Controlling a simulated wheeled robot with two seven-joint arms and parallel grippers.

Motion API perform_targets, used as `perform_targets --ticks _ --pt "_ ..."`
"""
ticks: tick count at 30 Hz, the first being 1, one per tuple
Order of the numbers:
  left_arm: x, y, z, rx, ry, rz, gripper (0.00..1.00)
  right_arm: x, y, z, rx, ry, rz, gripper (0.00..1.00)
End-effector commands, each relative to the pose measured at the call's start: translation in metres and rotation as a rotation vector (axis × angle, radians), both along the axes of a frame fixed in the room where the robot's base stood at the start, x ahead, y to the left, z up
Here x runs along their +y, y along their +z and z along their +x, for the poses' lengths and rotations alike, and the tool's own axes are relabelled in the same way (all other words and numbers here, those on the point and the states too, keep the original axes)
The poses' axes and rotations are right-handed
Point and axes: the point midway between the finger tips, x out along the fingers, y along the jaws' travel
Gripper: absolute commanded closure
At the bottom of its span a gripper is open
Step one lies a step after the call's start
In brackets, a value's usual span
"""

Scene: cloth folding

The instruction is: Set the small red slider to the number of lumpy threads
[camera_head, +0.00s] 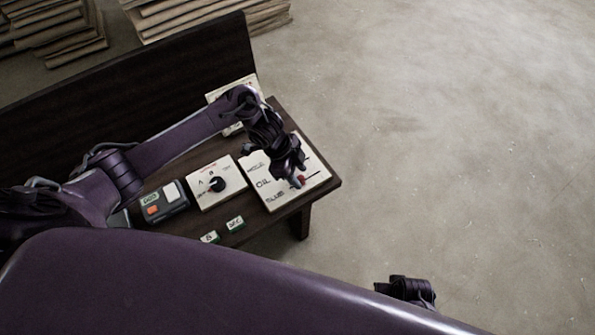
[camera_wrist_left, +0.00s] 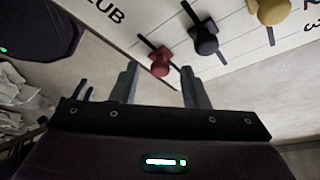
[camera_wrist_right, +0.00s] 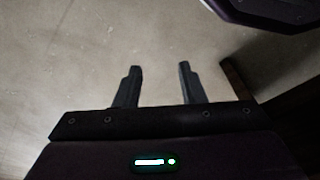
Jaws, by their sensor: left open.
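The small red slider (camera_wrist_left: 160,64) sits in a dark slot on a white panel (camera_wrist_left: 226,62), beside a dark slider (camera_wrist_left: 204,38) and a yellow one (camera_wrist_left: 270,12). In the head view the red slider (camera_head: 296,182) shows at the fingers of my left gripper (camera_head: 292,170). In the left wrist view my left gripper (camera_wrist_left: 162,84) is open, with the red slider just ahead of and between its fingertips. I cannot tell whether they touch. My right gripper (camera_wrist_right: 157,68) is open and empty over the floor. I cannot make out any lumpy threads.
The panel lies near the right end of a dark table (camera_head: 325,184). A white dial box (camera_head: 205,193) and a grey box with an orange button (camera_head: 152,211) stand left of it. Small green blocks (camera_head: 235,224) lie in front. Open floor is to the right.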

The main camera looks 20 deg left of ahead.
Motion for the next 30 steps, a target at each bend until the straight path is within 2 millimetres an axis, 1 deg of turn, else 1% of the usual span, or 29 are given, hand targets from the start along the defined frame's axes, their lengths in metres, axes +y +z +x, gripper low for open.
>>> perform_targets --ticks 4,6,9,12,18,22,30 --pt "0.001 0.003 0.0 0.0 0.0 0.0 0.59 0.0 0.001 0.0 -0.001 0.0 0.0 0.64" --pt "0.004 0.009 0.0 -0.002 0.0 0.0 0.59 0.0 0.001 0.001 -0.008 -0.001 0.001 0.64" --pt "0.01 0.024 0.0 -0.003 0.0 0.001 0.59 -0.005 -0.014 -0.005 -0.004 -0.009 -0.004 0.64" --pt "0.017 0.041 -0.001 -0.002 0.0 0.001 0.59 -0.008 -0.025 -0.009 -0.01 -0.013 -0.006 0.64" --pt "0.027 0.066 -0.003 -0.002 0.0 0.0 0.59 -0.013 -0.041 -0.016 -0.017 -0.021 -0.01 0.64" --pt "0.03 0.072 -0.004 0.0 -0.001 0.0 0.59 -0.015 -0.045 -0.018 -0.02 -0.022 -0.011 0.64" --pt "0.03 0.072 -0.004 0.0 0.0 0.0 0.59 -0.015 -0.046 -0.019 -0.02 -0.022 -0.011 0.64"
